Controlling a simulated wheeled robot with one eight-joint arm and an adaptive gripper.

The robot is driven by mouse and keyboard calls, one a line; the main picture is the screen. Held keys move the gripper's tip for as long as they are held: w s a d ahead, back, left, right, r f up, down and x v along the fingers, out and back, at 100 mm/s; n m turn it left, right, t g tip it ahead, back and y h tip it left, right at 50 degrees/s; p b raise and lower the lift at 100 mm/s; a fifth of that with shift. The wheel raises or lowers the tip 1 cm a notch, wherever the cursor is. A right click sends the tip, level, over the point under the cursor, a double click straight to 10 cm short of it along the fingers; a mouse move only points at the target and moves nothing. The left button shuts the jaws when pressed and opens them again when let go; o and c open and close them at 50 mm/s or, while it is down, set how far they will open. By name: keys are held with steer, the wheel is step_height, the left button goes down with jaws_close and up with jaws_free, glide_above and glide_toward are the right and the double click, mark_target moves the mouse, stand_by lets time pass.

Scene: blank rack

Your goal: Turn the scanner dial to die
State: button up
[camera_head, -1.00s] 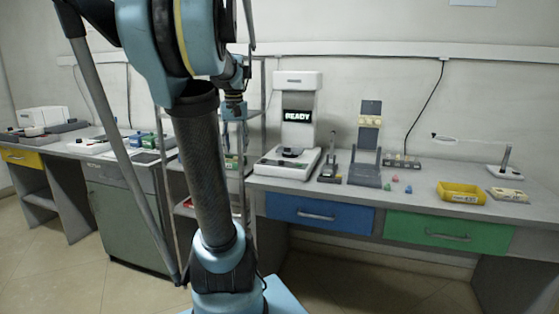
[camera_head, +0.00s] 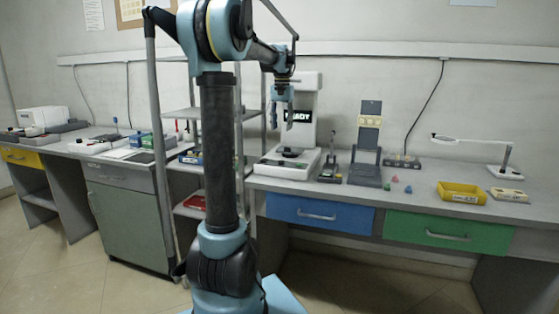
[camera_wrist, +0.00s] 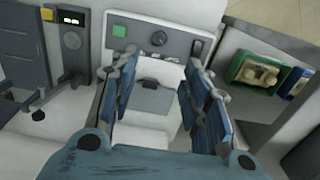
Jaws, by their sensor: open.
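The scanner (camera_head: 315,85) is a white upright unit with a flat base on the bench. Its dark display is partly covered by my arm, leaving the end of "READY" readable. The dial's setting and labels are too small to read. My gripper (camera_head: 273,118) hangs in front of the scanner's left side, above the base. In the wrist view, my gripper (camera_wrist: 160,68) is open and empty, its blue fingers apart; the dial appears beyond the fingertips.
A grey stand (camera_head: 367,160) and a small upright device (camera_head: 331,165) stand right of the scanner. A yellow bin (camera_head: 462,192) and a white lamp (camera_head: 480,142) are farther right. An open shelf rack (camera_head: 195,120) stands left, with a green tray (camera_wrist: 257,72) beside the scanner.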

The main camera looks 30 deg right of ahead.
mark_target(281, 163)
step_height(281, 163, down, 15)
steer(key=shift+f, duration=0.1)
stand_by(0.4)
jaws_close()
steer(key=shift+a, duration=0.15)
